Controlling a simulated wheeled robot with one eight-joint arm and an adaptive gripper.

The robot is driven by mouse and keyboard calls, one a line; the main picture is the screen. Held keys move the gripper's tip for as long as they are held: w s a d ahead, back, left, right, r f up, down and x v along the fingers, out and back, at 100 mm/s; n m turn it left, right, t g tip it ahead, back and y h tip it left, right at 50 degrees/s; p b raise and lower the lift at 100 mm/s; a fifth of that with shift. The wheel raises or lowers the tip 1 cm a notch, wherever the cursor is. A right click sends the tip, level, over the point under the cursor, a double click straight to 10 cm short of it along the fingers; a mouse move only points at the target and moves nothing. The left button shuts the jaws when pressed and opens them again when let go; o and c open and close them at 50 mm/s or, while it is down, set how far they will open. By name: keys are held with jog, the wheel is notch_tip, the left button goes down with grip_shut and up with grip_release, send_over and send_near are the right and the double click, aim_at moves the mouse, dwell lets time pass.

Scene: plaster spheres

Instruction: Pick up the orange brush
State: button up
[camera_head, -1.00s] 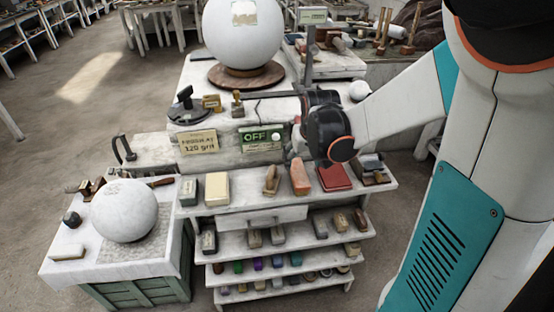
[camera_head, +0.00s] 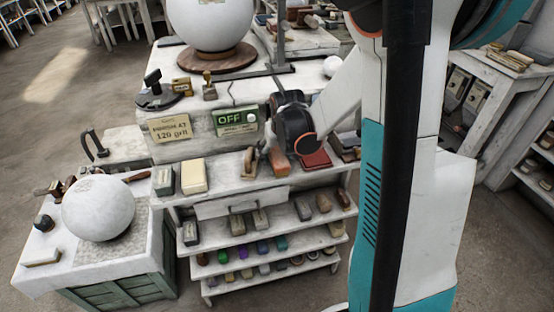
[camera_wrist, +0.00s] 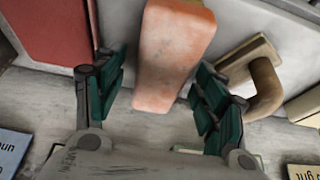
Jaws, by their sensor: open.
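The orange brush (camera_head: 280,165) looks like a worn orange block lying on the top shelf, partly covered by my gripper in the head view. In the wrist view the orange brush (camera_wrist: 172,55) runs from the top edge down to the middle. My gripper (camera_wrist: 163,84) is open, with a green-padded finger on either side of the brush's near end. Nothing is held. I cannot tell whether the fingers touch the brush or how far above the shelf they are.
A wooden-handled tool (camera_wrist: 258,80) is close to the right finger, and a red block (camera_wrist: 45,28) is close to the left finger. Pale blocks (camera_head: 193,175) stand further left on the top shelf (camera_head: 222,192). Lower shelves hold several small blocks.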

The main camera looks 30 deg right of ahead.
jog(key=shift+f+b, duration=0.25)
jog(key=shift+b, duration=0.05)
dwell(0.4)
jog(key=c, duration=1.2)
